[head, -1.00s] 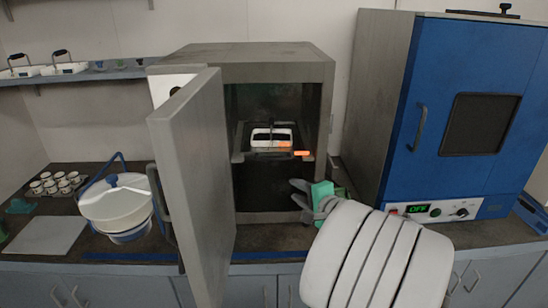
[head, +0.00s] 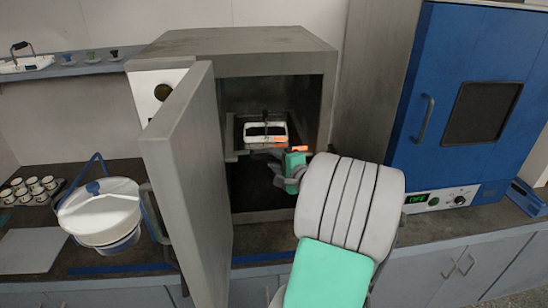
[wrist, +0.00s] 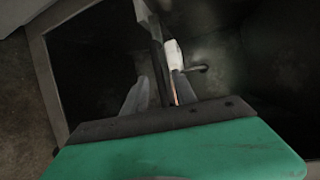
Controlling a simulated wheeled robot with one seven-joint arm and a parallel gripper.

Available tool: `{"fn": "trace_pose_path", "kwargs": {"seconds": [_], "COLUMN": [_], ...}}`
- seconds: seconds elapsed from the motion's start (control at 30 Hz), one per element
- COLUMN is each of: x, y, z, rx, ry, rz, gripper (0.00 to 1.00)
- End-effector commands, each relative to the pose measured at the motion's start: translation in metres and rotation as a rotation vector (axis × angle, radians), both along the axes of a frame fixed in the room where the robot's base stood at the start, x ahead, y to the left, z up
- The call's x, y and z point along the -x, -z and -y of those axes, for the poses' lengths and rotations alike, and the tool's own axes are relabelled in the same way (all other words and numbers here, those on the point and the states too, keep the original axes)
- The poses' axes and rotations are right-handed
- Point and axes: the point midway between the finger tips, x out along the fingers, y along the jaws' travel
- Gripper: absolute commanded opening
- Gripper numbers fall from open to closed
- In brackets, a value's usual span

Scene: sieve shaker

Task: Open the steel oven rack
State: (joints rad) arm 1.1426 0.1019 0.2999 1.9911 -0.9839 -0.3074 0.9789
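The grey steel oven (head: 235,42) stands open, its door (head: 188,180) swung out to the left. Inside, a steel rack (head: 232,156) sits at mid height with a white, black-handled tray (head: 252,131) on it. An orange-lit strip (head: 293,148) shows at the rack's front right. My gripper (head: 262,155) is in the oven mouth at the rack's front edge. In the wrist view its fingers (wrist: 155,95) are apart, with a thin orange strip and the dark tray handle showing between and beyond them. I cannot tell whether they touch the rack.
The open door stands close to the left of my arm. A blue oven (head: 465,110) stands to the right. A white lidded pot (head: 100,212) and small white cups (head: 30,188) are on the left counter. A shelf (head: 70,70) runs above them.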

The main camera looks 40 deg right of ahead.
Motion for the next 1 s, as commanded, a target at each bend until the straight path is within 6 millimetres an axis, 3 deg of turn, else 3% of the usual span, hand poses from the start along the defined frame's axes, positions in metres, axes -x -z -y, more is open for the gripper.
{"fn": "trace_pose_path", "kwargs": {"seconds": [0.2,0.6,1.0], "x": [-0.0014,-0.0016,-0.0017], "y": [0.0001,0.0002,0.0003], "z": [-0.0006,-0.0015,-0.0017], "rx": [0.001,0.0,0.0], "ry": [-0.001,-0.003,-0.004], "rz": [0.001,0.0,0.0], "gripper": [0.33,0.01,0.0]}}
